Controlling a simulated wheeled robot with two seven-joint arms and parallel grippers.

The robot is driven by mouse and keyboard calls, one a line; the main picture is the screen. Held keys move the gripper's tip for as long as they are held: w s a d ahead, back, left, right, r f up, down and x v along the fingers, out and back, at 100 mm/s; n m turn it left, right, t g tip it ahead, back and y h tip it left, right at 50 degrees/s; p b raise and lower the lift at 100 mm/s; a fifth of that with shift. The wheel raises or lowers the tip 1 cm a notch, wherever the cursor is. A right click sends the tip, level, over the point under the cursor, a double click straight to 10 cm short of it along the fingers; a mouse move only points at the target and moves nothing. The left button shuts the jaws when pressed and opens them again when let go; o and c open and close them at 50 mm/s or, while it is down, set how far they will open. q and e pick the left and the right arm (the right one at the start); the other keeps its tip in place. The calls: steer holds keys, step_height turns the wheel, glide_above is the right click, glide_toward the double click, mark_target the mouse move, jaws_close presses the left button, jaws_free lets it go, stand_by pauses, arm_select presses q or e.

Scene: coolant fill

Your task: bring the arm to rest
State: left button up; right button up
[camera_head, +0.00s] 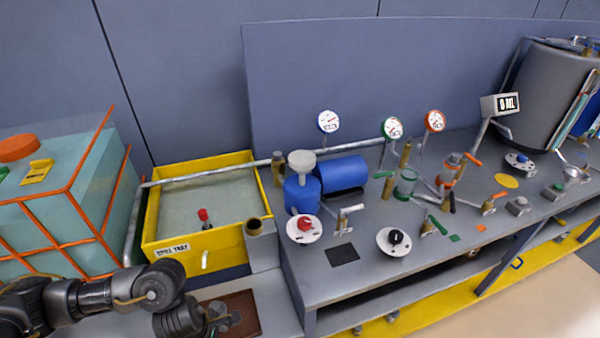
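My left arm comes in at the lower left corner, in front of the yellow tray. Its dark links bend down at a rounded joint, and the end of the arm with my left gripper (222,317) is near a brown mat or plate (244,308) at the bottom edge. The fingers are small and partly hidden, so I cannot tell whether they are open or shut. I see nothing clearly held. My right arm and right gripper are out of view.
A yellow spill tray (215,240) stands behind the arm, with a caged teal tank (95,220) at left. The grey bench (330,285) at right carries a blue cylinder (343,173), gauges, valves and knobs. A large grey drum (548,85) stands far right.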

arm_select(q)
steer(key=d+r+n+t+h, duration=0.2)
steer(key=d+r+n+h, duration=0.15)
steer(key=d+n, duration=0.5)
steer(key=d+r+n+t+h, duration=0.2)
steer(key=d+r+n, duration=0.2)
steer(key=d+n, duration=0.45)
steer(key=a+n+t+y, duration=0.15)
steer(key=a+n, duration=0.35)
steer(key=n, duration=0.6)
steer(key=a+n+t+y, duration=0.1)
steer(key=a+n+y, duration=0.2)
steer(key=a+n, duration=0.55)
steer(key=s+a+f+n+g+y, duration=0.35)
steer(key=s+a+n, duration=0.65)
steer(key=n, duration=0.5)
step_height(320, 180, down, 31)
steer(key=s+d+g+b, duration=0.2)
steer(key=s+b, duration=0.1)
steer(key=s+a+f+m+b, duration=0.1)
steer(key=s+a+f+b, duration=0.1)
steer(key=s+f, duration=1.3)
steer(key=shift+s+a+f+g, duration=0.15)
steer(key=shift+a+f+g, duration=0.3)
steer(key=shift+f, duration=0.45)
